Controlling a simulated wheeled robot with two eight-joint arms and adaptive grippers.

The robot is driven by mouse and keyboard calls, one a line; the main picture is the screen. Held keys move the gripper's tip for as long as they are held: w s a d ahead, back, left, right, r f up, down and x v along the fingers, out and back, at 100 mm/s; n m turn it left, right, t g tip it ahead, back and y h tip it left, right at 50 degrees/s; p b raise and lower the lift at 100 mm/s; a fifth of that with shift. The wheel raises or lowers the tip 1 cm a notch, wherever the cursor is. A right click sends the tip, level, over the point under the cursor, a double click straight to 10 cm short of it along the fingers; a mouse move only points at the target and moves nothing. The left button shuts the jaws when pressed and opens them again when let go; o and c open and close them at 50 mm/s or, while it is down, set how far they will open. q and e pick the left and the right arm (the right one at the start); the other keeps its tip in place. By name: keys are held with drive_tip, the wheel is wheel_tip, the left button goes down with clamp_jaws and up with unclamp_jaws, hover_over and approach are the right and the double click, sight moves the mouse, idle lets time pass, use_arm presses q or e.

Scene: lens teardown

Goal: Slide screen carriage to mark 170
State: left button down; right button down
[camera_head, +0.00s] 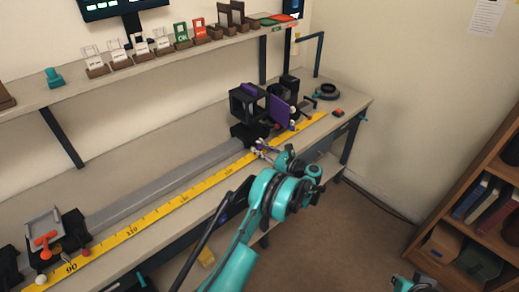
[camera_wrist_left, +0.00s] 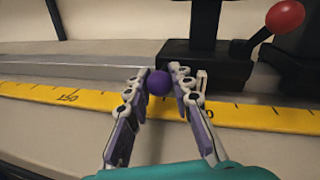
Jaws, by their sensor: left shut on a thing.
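The screen carriage (camera_head: 249,134) is a black block on the grey rail, toward its far right end; a black frame and a purple panel (camera_head: 280,110) stand at this spot. In the left wrist view its black base (camera_wrist_left: 205,72) fills the upper right. A purple ball knob (camera_wrist_left: 158,83) sits at the front of the base. My left gripper (camera_head: 258,148) is shut on this knob, one finger on each side; its fingertips also show in the left wrist view (camera_wrist_left: 160,76). The yellow scale (camera_head: 160,212) runs along the rail; the mark beside the gripper is partly covered by a finger.
The grey rail (camera_head: 160,185) is clear between this carriage and another carriage (camera_head: 45,235) at the left end. A red ball knob on a lever (camera_wrist_left: 285,16) is close on the right of the gripper. A shelf (camera_head: 150,60) with small holders runs behind. A bookcase (camera_head: 480,220) stands right.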

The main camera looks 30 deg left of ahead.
idle(0.4)
use_arm(q)
drive_tip(key=c, duration=1.3)
unclamp_jaws()
drive_tip(key=shift+d, duration=0.1)
drive_tip(key=s+d, duration=0.2)
drive_tip(key=d, duration=0.9)
drive_tip(key=shift+d, duration=0.25)
drive_tip(key=shift+s, duration=0.1)
